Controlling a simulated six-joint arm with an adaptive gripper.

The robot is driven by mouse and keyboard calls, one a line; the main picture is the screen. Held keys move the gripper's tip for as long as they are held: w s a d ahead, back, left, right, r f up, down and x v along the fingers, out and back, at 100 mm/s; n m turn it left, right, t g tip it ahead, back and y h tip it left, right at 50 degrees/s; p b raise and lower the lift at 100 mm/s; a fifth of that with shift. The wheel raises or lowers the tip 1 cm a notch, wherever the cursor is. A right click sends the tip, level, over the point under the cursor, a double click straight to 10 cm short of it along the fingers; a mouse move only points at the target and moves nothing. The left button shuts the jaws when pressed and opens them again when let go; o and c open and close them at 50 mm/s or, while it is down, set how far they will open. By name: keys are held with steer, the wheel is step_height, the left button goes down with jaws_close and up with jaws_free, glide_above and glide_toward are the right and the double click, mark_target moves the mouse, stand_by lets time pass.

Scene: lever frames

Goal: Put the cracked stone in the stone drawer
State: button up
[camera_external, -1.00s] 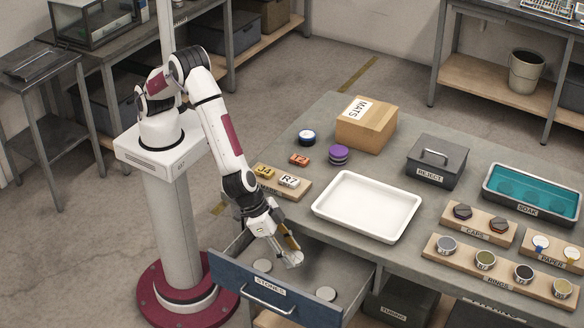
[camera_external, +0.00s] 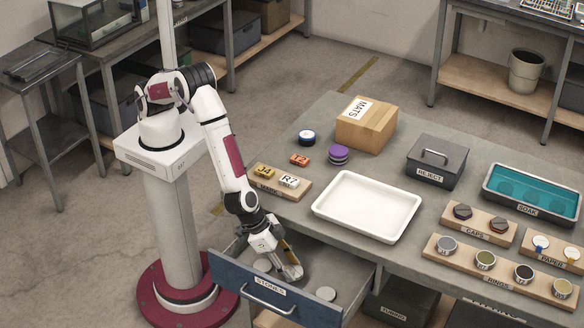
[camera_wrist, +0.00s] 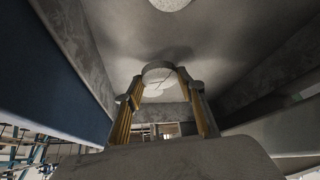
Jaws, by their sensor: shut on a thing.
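The stone drawer (camera_external: 248,291), blue-fronted and labelled STONES, is pulled open at the front of the bench. My gripper (camera_external: 288,264) points down inside it, between two grey round stones: one (camera_external: 262,265) on the left, partly behind my gripper, and one (camera_external: 326,294) on the right. My gripper is shut on a pale grey stone (camera_external: 295,272), low in the drawer. In the wrist view my gripper (camera_wrist: 160,90) has its yellow fingers around this pale stone (camera_wrist: 158,70), with faint dark lines on it. I cannot tell whether it touches the drawer floor.
Drawer walls stand close around my gripper. In the wrist view another stone (camera_wrist: 170,4) shows at the top edge. A white tray (camera_external: 367,207) and a small rack (camera_external: 280,184) stand on the bench behind the drawer.

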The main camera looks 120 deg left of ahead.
steer(key=shift+f, duration=1.85)
steer(key=shift+f, duration=0.1)
steer(key=o, duration=1.2)
steer(key=shift+c, duration=0.2)
steer(key=shift+s+d+r, duration=0.1)
steer(key=shift+s+r, duration=0.15)
steer(key=shift+r, duration=0.35)
steer(key=v, duration=1.1)
steer(key=shift+f, duration=0.1)
